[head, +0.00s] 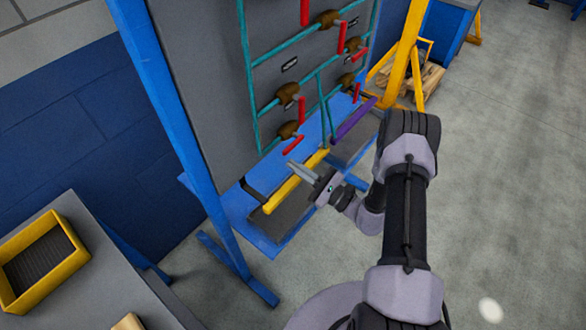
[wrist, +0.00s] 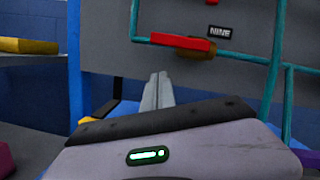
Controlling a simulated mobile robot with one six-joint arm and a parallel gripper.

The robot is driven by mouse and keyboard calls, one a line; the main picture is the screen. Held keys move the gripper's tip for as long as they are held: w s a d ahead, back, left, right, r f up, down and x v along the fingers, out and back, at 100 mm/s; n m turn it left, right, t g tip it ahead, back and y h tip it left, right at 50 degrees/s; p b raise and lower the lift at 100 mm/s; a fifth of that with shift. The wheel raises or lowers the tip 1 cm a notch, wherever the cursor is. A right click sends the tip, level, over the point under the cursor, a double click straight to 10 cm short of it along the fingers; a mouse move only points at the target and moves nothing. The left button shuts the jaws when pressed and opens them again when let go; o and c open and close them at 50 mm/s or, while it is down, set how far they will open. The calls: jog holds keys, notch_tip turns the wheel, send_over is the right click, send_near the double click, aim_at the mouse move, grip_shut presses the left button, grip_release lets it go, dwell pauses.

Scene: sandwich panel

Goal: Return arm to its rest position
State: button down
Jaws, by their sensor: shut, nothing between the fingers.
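My gripper (head: 303,172) is shut and empty in the head view, in front of the lower part of the grey panel (head: 197,90). Its closed fingers also show in the wrist view (wrist: 157,92), pointing at the panel below a red handle (wrist: 180,42). My arm is bent, reaching from the lower right toward the panel. The panel carries teal pipes (head: 250,85) with several brown valves and red handles. In the head view, the lowest red handle (head: 293,145) is just above and left of my fingertips; I see no contact.
A blue frame (head: 165,90) holds the panel. A yellow bar (head: 296,182) and a purple bar (head: 354,121) are below the pipes, close to my gripper. A grey table with a yellow bin (head: 72,226) stands at left. The floor (head: 510,150) at right is clear.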

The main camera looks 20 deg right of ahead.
jog(key=s+a+f+p+v, duration=0.1)
jog(key=p+v, duration=0.3)
jog(key=v, duration=0.6)
jog(key=s+a+r+n+g, duration=0.3)
jog(key=a+r+n+g, duration=0.4)
jog(key=r, duration=0.3)
jog(key=s+a+r+n+g, duration=0.3)
jog(key=a+r+n+g, duration=0.25)
jog(key=r+g, duration=0.35)
jog(key=s+d+r+n+t+h, duration=0.2)
jog(key=s+r+n+t+h, duration=0.4)
jog(key=s+r+h, duration=0.5)
jog(key=shift+s+r+h, duration=0.2)
jog(key=shift+r+h, duration=0.2)
jog(key=shift+r, duration=0.05)
